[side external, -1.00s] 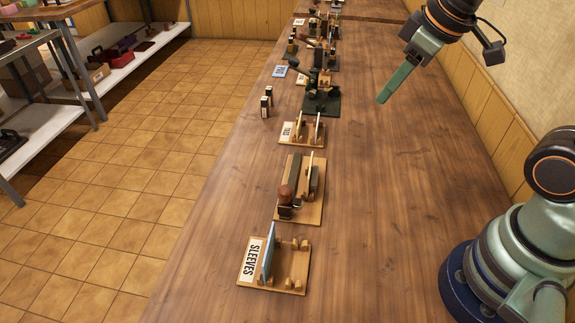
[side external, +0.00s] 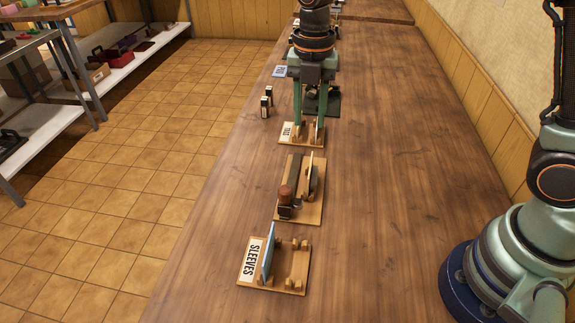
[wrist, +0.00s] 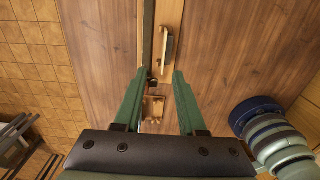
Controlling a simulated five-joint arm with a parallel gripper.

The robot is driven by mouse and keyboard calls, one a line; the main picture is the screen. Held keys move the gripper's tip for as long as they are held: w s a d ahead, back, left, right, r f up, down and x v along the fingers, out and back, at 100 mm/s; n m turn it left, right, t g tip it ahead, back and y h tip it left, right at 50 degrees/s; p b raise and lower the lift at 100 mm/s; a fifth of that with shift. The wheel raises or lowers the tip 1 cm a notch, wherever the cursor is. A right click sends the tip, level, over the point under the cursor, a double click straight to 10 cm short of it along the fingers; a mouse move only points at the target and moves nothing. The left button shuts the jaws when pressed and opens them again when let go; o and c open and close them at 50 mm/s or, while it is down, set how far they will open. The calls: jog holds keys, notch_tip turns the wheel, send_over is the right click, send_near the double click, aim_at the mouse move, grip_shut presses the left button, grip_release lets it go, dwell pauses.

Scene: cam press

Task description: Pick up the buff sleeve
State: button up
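My gripper (side external: 309,118) points down over the small labelled wooden stand (side external: 288,142) in the middle of the bench. Its two green fingers are apart, one near each pale upright plate on that stand. In the wrist view the open fingers (wrist: 159,73) frame a wooden stand piece and show nothing clearly held between them. A buff sleeve cannot be told for certain; the pale plates are partly covered by the fingers. The stand marked SLEEVES (side external: 251,262) at the front holds a thin blue upright piece (side external: 267,252) and short wooden pegs.
A wooden board with a dark bar and a brown round knob (side external: 286,192) lies between the two stands. A dark-based device (side external: 330,102) sits behind my gripper.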

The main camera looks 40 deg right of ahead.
send_over(311, 163)
notch_tip(311, 163, down, 7)
notch_tip(311, 163, down, 4)
jog(key=shift+r, duration=0.2)
jog(key=shift+f, duration=0.6)
grip_shut()
